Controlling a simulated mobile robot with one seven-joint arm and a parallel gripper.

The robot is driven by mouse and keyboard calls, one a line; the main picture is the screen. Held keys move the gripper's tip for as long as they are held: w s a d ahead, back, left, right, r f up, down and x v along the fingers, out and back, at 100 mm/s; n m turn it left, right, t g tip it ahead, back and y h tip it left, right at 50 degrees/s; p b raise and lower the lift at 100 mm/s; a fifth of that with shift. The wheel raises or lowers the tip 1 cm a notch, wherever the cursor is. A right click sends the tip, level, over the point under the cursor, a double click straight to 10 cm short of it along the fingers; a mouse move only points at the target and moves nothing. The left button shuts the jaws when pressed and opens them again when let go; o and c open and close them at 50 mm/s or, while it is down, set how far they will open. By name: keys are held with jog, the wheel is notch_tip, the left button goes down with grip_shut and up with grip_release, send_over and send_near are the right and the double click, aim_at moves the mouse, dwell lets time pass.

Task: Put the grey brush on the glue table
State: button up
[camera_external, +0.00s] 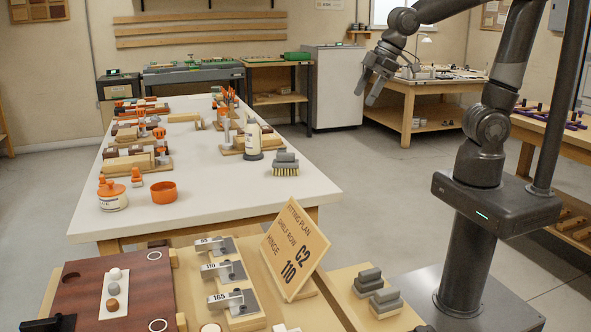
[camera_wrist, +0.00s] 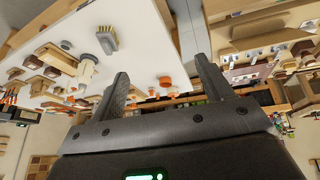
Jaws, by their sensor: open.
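A grey brush (camera_external: 285,160) with a grey grip and pale yellow bristles stands bristles down on the near right part of a long white table (camera_external: 230,192). This white table carries glue bottles and orange pots; I cannot tell for sure whether it is the glue table. My gripper (camera_external: 367,90) is open and empty, raised in the air right of and above the table, apart from the brush. Its two spread fingers (camera_wrist: 160,70) show in the wrist view.
A glue bottle (camera_external: 253,140) stands just left of the brush. An orange bowl (camera_external: 164,192) and glue pot (camera_external: 112,196) are farther left. The near bench holds a sign (camera_external: 295,250), hinge blocks and grey stacked blocks (camera_external: 369,281). The table's near right corner is clear.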

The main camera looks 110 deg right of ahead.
jog(key=s+a+r+y, duration=0.1)
jog(key=s+a, duration=0.3)
jog(key=s, duration=0.2)
jog(key=s+a+n+t, duration=0.1)
jog(key=s+a, duration=0.4)
jog(key=s, duration=0.2)
jog(key=shift+s+r+n+y, duration=0.25)
jog(key=shift+r+n+y, duration=0.05)
jog(key=shift+r+y, duration=0.1)
